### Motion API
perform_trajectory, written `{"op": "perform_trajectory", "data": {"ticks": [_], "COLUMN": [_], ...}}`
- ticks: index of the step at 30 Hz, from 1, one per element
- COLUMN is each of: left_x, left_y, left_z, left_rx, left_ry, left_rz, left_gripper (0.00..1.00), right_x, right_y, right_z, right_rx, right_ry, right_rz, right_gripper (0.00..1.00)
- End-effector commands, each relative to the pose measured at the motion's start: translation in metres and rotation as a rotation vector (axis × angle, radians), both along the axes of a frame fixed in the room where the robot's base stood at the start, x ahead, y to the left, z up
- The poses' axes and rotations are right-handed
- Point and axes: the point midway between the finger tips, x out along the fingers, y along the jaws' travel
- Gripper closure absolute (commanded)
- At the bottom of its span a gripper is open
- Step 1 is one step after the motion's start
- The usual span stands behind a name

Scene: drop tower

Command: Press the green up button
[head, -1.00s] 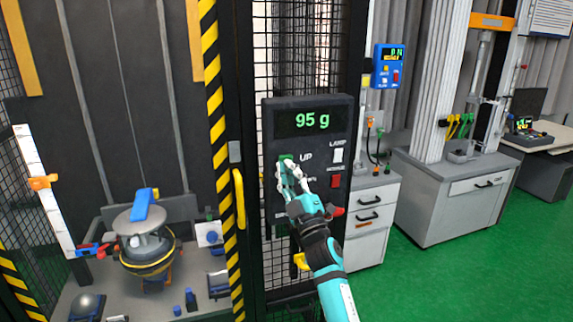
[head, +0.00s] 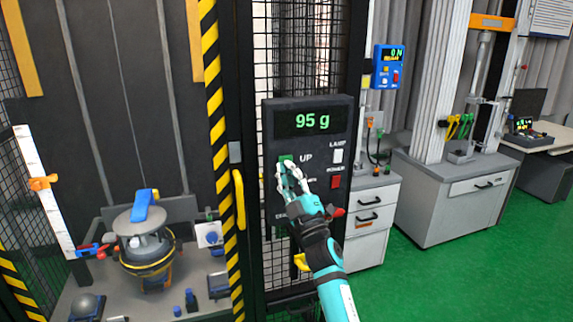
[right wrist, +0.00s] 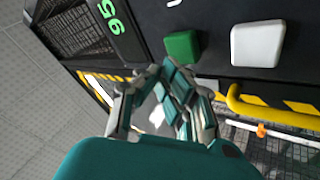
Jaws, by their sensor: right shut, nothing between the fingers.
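The green up button (head: 286,158) is on a black control box (head: 285,106), left of the word UP. The box's display (head: 311,121) reads 95 g. My right gripper (head: 287,172) is shut and empty, its fingertips just below the button and hiding the panel behind them. In the right wrist view the green button (right wrist: 182,46) lies just beyond the fingertips (right wrist: 163,72), next to a white button (right wrist: 257,44). A small gap seems to show between fingertips and green button; I cannot tell its depth. My left gripper is not in view.
A white lamp button (head: 338,156) and a red power button (head: 335,182) are on the box's right side. A yellow handle (head: 239,199) and a striped post (head: 217,130) stand left of the box. Green floor (head: 440,275) is clear at right.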

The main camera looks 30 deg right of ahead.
Motion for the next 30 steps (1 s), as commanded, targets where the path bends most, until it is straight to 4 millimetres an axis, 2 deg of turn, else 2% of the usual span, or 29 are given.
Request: {"op": "perform_trajectory", "data": {"ticks": [11, 30], "left_x": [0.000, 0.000], "left_y": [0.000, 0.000], "left_z": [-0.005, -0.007], "left_rx": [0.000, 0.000], "left_ry": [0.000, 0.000], "left_rz": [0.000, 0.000], "left_gripper": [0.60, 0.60], "right_x": [0.008, 0.011], "right_y": [-0.002, -0.003], "right_z": [0.000, 0.000], "right_rx": [-0.001, 0.000], "right_ry": [0.000, 0.000], "right_rz": [0.001, 0.000], "right_gripper": [1.00, 1.00]}}
